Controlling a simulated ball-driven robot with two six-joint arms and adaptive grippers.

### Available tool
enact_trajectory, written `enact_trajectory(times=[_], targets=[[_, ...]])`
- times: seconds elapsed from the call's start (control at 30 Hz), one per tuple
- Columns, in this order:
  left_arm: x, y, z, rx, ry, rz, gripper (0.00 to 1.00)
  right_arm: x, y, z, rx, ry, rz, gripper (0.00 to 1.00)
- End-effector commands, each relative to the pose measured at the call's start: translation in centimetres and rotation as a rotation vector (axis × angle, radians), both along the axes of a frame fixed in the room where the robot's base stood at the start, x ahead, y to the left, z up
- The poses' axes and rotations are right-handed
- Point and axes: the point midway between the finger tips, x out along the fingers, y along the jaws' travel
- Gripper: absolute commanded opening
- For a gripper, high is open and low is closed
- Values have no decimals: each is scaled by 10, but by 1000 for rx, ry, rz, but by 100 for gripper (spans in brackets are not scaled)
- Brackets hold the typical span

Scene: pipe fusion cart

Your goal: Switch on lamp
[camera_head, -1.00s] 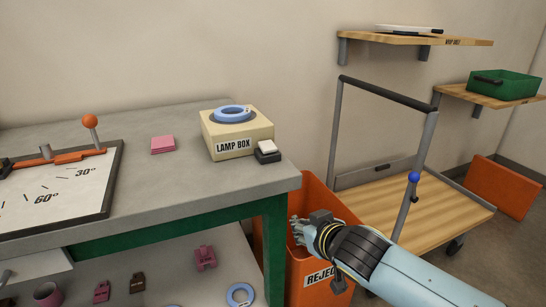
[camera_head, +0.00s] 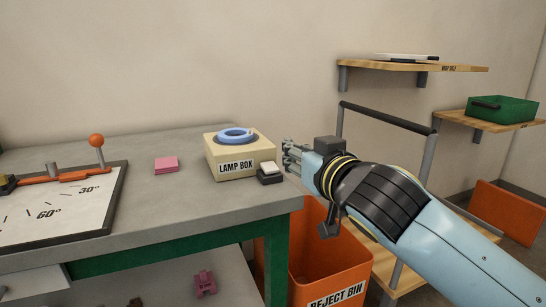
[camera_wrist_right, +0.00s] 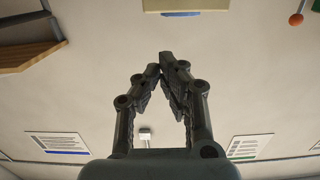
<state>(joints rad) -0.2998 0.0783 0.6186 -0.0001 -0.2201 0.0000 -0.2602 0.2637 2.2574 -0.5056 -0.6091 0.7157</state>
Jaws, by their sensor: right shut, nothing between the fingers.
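The cream lamp box (camera_head: 238,160) stands on the grey workbench near its right end, labelled LAMP BOX, with a blue ring (camera_head: 236,134) on top. A small black switch with a white rocker (camera_head: 269,169) sits beside the box's right front corner. My right gripper (camera_head: 287,155) is shut and empty, to the right of the switch and a little above it, apart from it in the picture. The right wrist view shows its fingertips (camera_wrist_right: 165,62) together, with a cream edge, apparently the lamp box (camera_wrist_right: 185,5), at the top. My left gripper is not in view.
An orange reject bin (camera_head: 325,265) stands below my right arm. A cart (camera_head: 385,116) and wall shelves (camera_head: 420,66) are on the right. A pink pad (camera_head: 166,164) and an angle board with an orange-knobbed lever (camera_head: 96,141) lie further left on the bench.

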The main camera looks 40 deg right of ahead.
Motion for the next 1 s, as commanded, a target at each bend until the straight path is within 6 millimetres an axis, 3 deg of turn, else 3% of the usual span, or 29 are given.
enact_trajectory(times=[0.27,0.7,0.8,1.0], targets=[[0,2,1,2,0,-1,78,16,-4,-1,1,0,0,0],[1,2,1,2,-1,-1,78,101,-24,-12,1,2,-1,0],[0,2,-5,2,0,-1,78,100,-24,-33,1,6,0,0],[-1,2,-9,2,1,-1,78,103,-25,-48,1,3,0,0]])
